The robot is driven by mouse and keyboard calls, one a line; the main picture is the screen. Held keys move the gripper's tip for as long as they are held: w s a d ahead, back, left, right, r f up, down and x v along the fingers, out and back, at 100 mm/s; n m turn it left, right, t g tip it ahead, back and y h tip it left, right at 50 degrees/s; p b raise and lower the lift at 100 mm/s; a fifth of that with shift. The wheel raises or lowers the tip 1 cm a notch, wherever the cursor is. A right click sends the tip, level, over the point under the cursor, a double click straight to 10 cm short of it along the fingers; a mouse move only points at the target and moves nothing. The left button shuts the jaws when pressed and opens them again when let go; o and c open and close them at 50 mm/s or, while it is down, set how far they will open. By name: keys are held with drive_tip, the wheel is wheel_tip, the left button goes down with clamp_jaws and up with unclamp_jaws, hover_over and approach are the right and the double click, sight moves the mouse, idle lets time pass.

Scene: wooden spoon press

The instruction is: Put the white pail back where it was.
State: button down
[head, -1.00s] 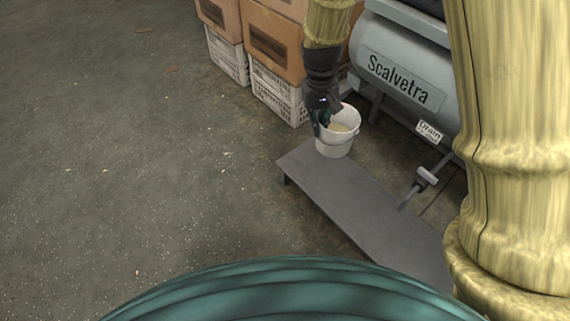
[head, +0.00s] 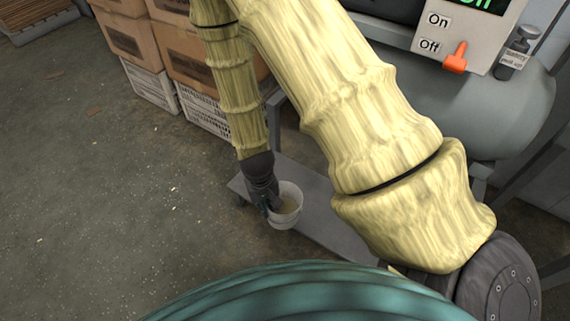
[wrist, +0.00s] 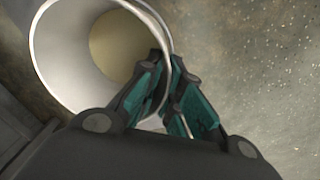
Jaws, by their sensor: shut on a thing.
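The white pail (head: 287,218) has a pale, cream-coloured content inside. In the head view it overlaps the left edge of the low grey bench (head: 316,190); I cannot tell its exact height. My gripper (head: 266,206) is shut on the pail's rim. In the wrist view the pail (wrist: 52,55) lies at upper left with its mouth facing the camera, and the gripper's teal fingers (wrist: 165,90) pinch the wall at its right side. Bare floor shows to the right of the pail there.
Cardboard boxes on white crates (head: 207,112) stand behind my arm. The grey machine tank (head: 510,110) is at the right, with an orange lever (head: 456,58) beside On and Off labels. The concrete floor (head: 110,210) at left is mostly open.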

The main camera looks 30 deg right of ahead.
drive_tip(key=shift+s+d+f, duration=0.2)
drive_tip(key=shift+s+f, duration=0.2)
drive_tip(key=shift+s, duration=0.1)
drive_tip(key=shift+s+d+f, duration=0.15)
drive_tip(key=shift+s+f, duration=0.25)
drive_tip(key=shift+s, duration=0.05)
drive_tip(key=shift+w+d+f+b, duration=0.15)
drive_tip(key=shift+f+b, duration=0.05)
drive_tip(key=shift+b, duration=0.1)
drive_tip(key=w+d+f+b, duration=0.1)
drive_tip(key=w+d+b, duration=0.1)
drive_tip(key=w+b, duration=0.1)
drive_tip(key=w+d+f+b, duration=0.2)
drive_tip(key=w+d+b, duration=0.1)
drive_tip(key=w, duration=0.3)
drive_tip(key=w+d+f+b, duration=0.1)
drive_tip(key=w+d+b, duration=0.1)
drive_tip(key=w+b, duration=0.1)
drive_tip(key=shift+w+d+f, duration=0.25)
drive_tip(key=shift+w+f, duration=0.15)
drive_tip(key=shift+w, duration=0.3)
drive_tip(key=c, duration=1.6)
unclamp_jaws()
